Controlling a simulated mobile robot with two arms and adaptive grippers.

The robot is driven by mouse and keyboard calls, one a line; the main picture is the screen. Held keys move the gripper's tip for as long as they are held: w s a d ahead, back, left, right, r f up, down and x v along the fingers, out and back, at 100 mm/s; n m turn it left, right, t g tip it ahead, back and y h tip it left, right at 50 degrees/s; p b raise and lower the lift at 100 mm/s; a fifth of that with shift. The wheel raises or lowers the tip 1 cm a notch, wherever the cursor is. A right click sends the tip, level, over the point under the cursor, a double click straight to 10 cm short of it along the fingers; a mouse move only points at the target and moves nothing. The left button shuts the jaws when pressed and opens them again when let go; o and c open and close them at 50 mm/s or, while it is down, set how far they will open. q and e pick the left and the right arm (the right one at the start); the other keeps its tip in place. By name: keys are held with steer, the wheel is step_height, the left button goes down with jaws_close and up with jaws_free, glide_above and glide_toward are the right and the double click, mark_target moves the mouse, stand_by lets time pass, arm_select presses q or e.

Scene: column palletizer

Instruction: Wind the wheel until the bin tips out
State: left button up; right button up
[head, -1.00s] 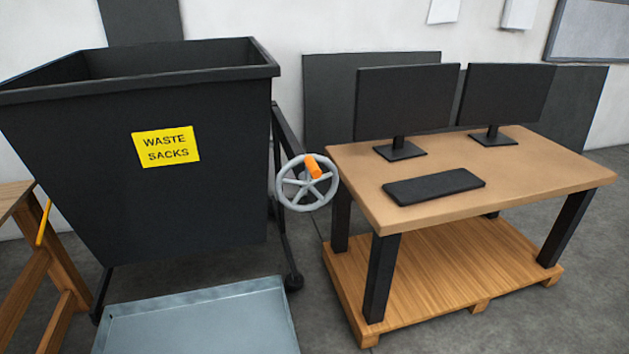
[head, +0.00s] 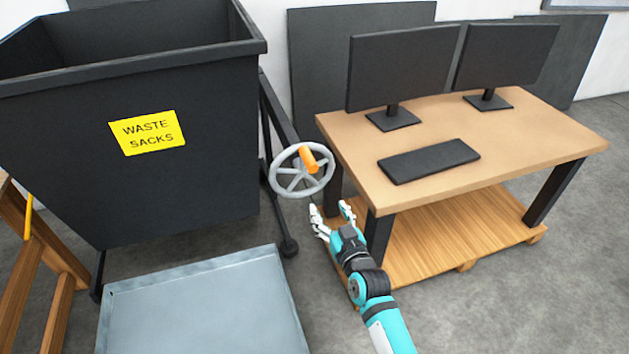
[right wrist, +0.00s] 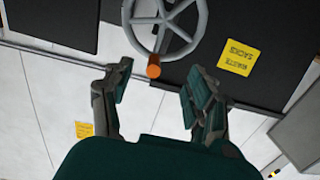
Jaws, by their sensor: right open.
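The black bin (head: 190,195) stands upright at the left in the head view, with a yellow "WASTE SACKS" label (head: 147,132). The grey spoked wheel (head: 275,172) is on the bin's right side, with an orange handle (head: 309,160) at its upper right. My right gripper (head: 332,208) is open and empty, below and slightly right of the wheel, apart from it. In the right wrist view the orange handle (right wrist: 153,68) shows between and beyond the open fingers (right wrist: 155,95), with the wheel (right wrist: 185,38) behind it. My left gripper is not in view.
A wooden table (head: 550,135) with two monitors and a keyboard (head: 428,161) stands close right of the wheel, over a wooden pallet (head: 455,235). A grey metal tray (head: 200,310) lies in front of the bin. A wooden stand (head: 30,275) is at the left.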

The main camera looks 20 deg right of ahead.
mark_target(310, 162)
steer(key=shift+t, duration=0.4)
steer(key=w+r+b, duration=0.1)
steer(key=w+b, duration=0.1)
steer(key=w, duration=0.2)
steer(key=w+r+b, duration=0.1)
steer(key=w+b, duration=0.1)
steer(key=w, duration=0.3)
steer(key=w+r+b, duration=0.1)
steer(key=w+b, duration=0.1)
steer(key=w, duration=0.2)
steer(key=shift+w+a+r, duration=0.25)
steer(key=shift+w+a, duration=0.05)
steer(key=shift+w+r+b, duration=0.1)
steer(key=shift+w+b, duration=0.5)
steer(key=shift+w, duration=0.5)
steer(key=shift+c, duration=0.2)
jaws_close()
